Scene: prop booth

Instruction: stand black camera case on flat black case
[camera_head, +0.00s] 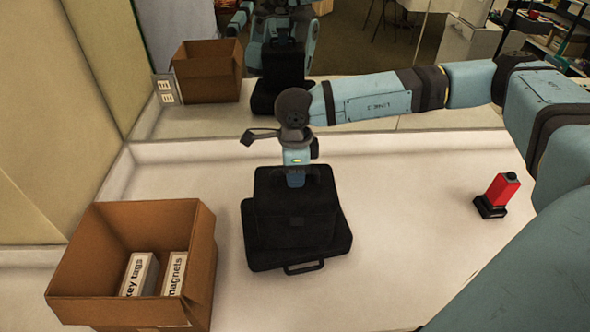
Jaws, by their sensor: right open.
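The black camera case (297,218) stands upright on the flat black case (334,240), which lies on the white counter with its handle toward the front. The two are the same black, so the line where they meet is hard to see. My right gripper (297,178) points down at the top of the camera case. Its fingers are open, but their tips are dark against the case, and I cannot tell whether they touch it. My left gripper is not in view.
An open cardboard box (190,295) with key tags (138,275) and magnets (174,272) boxes stands at the left. A red object on a black base (500,190) stands at the right. A mirror (215,112) backs the counter. The counter between is clear.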

